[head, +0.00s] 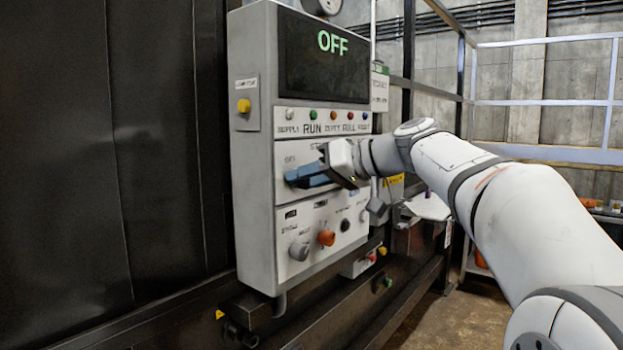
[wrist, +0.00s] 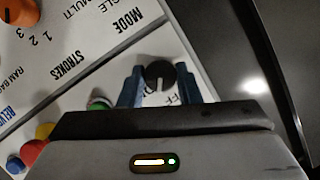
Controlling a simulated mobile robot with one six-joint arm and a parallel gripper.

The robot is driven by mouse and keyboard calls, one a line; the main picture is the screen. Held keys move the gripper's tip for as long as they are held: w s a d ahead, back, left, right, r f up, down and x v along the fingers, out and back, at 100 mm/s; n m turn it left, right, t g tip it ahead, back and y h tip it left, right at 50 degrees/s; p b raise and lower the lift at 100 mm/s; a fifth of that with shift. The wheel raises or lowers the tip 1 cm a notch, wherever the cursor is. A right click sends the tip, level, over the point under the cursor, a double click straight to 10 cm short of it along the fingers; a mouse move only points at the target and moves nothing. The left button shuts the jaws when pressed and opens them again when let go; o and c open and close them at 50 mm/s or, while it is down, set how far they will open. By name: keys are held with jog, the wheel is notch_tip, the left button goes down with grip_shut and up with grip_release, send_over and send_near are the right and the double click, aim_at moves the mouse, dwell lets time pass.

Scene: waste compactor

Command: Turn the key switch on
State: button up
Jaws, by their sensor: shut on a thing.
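The grey control panel (head: 258,225) stands left of centre in the head view, and its dark display (head: 315,60) reads OFF in green. My gripper (head: 297,177) is at the panel's middle section, beside a small OFF label. In the wrist view its two blue fingers (wrist: 160,88) are shut on the key switch (wrist: 160,72), a round black knob with a pale line. The line runs roughly along the fingers. Letters ending in "FF" show just right of the knob. In the head view my gripper hides the key switch.
Below are a grey knob (head: 299,250) and an orange knob (head: 326,237). A yellow button (head: 243,105) sits on the panel's left side. Indicator lights (head: 313,115) line the area under the display. In the wrist view, a green button (wrist: 98,103) is close left of the fingers.

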jog(key=shift+r+m+g+y, duration=0.1)
jog(key=shift+m+g+y, duration=0.5)
jog(key=shift+m+y, duration=0.7)
jog(key=shift+m+h, duration=0.3)
jog(key=shift+m, duration=0.2)
jog(key=o, duration=0.8)
jog(key=shift+a, duration=0.1)
jog(key=shift+o, duration=0.8)
jog(key=v, duration=0.7)
jog(key=shift+d, duration=0.4)
jog(key=shift+s, duration=0.1)
